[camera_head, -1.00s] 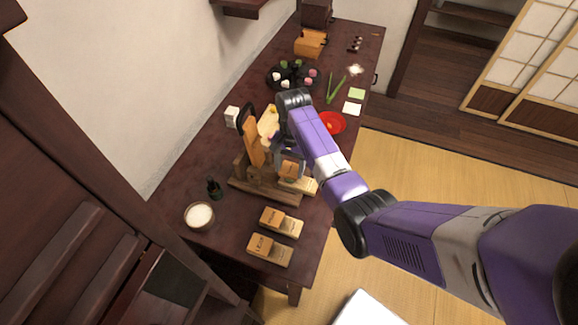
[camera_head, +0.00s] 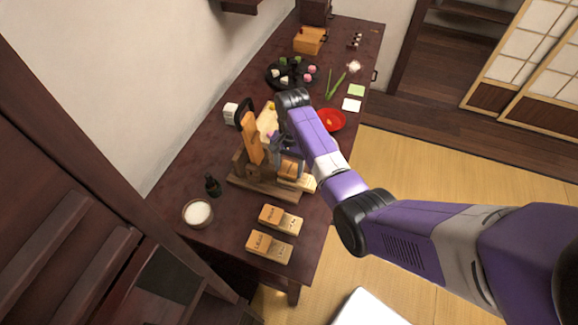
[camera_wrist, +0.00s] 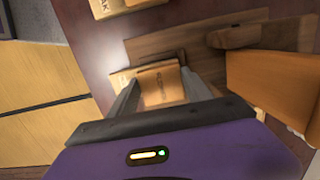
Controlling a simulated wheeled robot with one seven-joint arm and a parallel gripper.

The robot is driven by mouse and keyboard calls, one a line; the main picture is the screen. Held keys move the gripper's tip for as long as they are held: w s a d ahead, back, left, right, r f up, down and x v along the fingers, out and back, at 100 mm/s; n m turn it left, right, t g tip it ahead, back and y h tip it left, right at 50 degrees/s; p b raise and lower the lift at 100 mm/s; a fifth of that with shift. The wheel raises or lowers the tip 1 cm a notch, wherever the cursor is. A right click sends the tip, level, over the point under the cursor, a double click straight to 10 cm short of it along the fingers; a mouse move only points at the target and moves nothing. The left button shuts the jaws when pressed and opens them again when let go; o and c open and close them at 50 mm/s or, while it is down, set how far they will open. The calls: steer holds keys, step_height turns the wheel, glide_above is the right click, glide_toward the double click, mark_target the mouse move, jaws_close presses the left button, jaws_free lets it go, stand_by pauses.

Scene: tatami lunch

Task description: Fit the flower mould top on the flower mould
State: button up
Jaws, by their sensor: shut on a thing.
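The block shows between the two grey fingers in the wrist view, and also in the head view (camera_head: 291,168). The flower mould, a paler wooden piece (camera_head: 306,184), lies just beside and under the block; a pale edge (camera_wrist: 122,78) shows left of the block in the wrist view. The two overlap in view, and I cannot tell whether the top is seated. My wrist hides part of the spot in the head view.
A brown wooden stand (camera_head: 262,184) with an upright orange board (camera_head: 250,140) is close beside my gripper. Two other lettered moulds (camera_head: 283,220) (camera_head: 270,248) lie nearer. A white-filled bowl (camera_head: 198,212), dark bottle (camera_head: 212,184) and red dish (camera_head: 332,120) stand on the dark table.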

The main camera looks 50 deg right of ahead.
steer(key=shift+f+b, duration=0.5)
steer(key=shift+f, duration=0.2)
stand_by(0.6)
steer(key=o, duration=1.4)
steer(key=shift+w+d+r+b, duration=0.1)
steer(key=shift+d+r+b, duration=0.1)
steer(key=shift+r, duration=1.75)
steer(key=shift+w+d+r+b, duration=0.1)
steer(key=shift+d+r, duration=0.05)
steer(key=shift+r, duration=1.75)
steer(key=shift+s, duration=0.1)
